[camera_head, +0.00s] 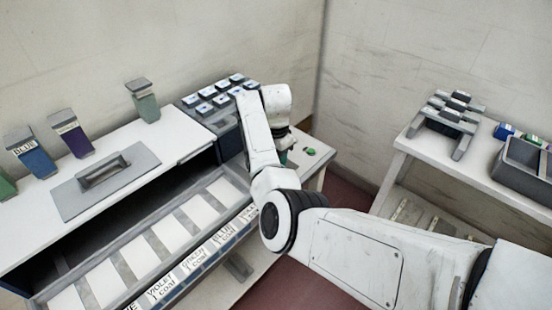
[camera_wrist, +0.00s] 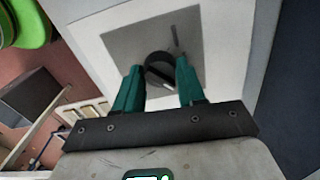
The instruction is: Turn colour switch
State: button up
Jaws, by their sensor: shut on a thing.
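The colour switch (camera_wrist: 157,62) is a dark round knob with a pale line across it, on a grey square plate (camera_wrist: 132,46) set in a white panel. A short dark mark shows on the plate beyond the knob. My gripper (camera_wrist: 158,76) has green fingers, one on each side of the knob, and is shut on it. The pale line on the knob slants between the fingers. In the head view my arm hides the switch, and only a bit of green finger shows beside the tunnel's end.
A green button (camera_head: 311,151) sits right of my gripper. A keypad block (camera_head: 219,99) stands behind my arm. Coloured labelled holders, including a blue one (camera_head: 34,157), stand on the tunnel's white top. A white shelf (camera_head: 425,155) with grey trays is at right.

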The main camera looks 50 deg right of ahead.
dwell(0.5)
jog(key=o, duration=1.1)
jog(key=shift+c, duration=0.2)
notch_tip(320, 180, up, 11)
jog(key=b, duration=0.1)
jog(key=shift+f, duration=0.1)
